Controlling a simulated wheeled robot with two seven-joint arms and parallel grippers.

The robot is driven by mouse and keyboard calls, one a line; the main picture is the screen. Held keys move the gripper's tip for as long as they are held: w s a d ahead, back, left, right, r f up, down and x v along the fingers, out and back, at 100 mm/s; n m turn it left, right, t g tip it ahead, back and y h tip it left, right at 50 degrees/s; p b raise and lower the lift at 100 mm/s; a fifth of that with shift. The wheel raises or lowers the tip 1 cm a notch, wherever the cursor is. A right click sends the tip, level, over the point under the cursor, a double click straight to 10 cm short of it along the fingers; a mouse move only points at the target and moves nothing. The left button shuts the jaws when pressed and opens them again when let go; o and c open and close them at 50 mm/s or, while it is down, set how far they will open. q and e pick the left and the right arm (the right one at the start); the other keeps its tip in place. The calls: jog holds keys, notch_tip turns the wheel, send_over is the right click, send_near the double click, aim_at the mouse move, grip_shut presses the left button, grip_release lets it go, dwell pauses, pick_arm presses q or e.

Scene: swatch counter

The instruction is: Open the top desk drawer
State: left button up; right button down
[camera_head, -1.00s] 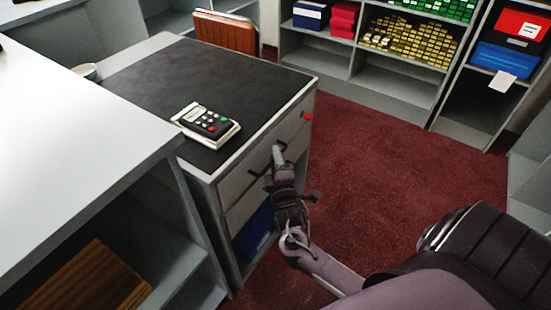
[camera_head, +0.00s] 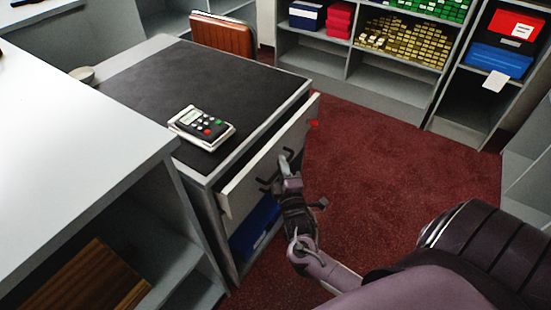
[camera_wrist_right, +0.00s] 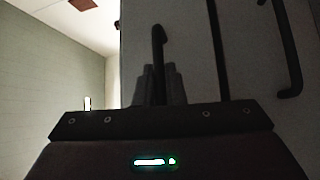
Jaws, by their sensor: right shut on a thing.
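The top desk drawer (camera_head: 242,190) is pulled partly out of the grey desk, and a dark gap shows between its light grey front and the desktop edge. My right gripper (camera_head: 287,163) is shut on the dark handle of that drawer. In the right wrist view, the handle (camera_wrist_right: 158,38) sits between my right gripper's fingers (camera_wrist_right: 158,82). The gripper hides part of the handle in the head view. My left gripper is not in view.
A calculator (camera_head: 202,128) lies on the black desktop (camera_head: 215,75). A blue object (camera_head: 256,226) sits in the desk below the drawer. A grey counter (camera_head: 75,150) stands close on the left. Red carpet (camera_head: 400,165) is clear to the right.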

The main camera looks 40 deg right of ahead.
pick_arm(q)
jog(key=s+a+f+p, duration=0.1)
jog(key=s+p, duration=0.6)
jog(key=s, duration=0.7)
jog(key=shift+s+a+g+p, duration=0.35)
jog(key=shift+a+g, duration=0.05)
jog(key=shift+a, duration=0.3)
pick_arm(e)
jog(key=s+d, duration=0.4)
jog(key=s, duration=0.5)
jog(key=s+d, duration=0.4)
jog(key=s, duration=0.6)
jog(key=shift+s, duration=0.15)
jog(key=c, duration=1.5)
grip_release()
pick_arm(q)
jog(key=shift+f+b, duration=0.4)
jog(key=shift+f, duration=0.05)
pick_arm(e)
jog(key=shift+v, duration=3.95)
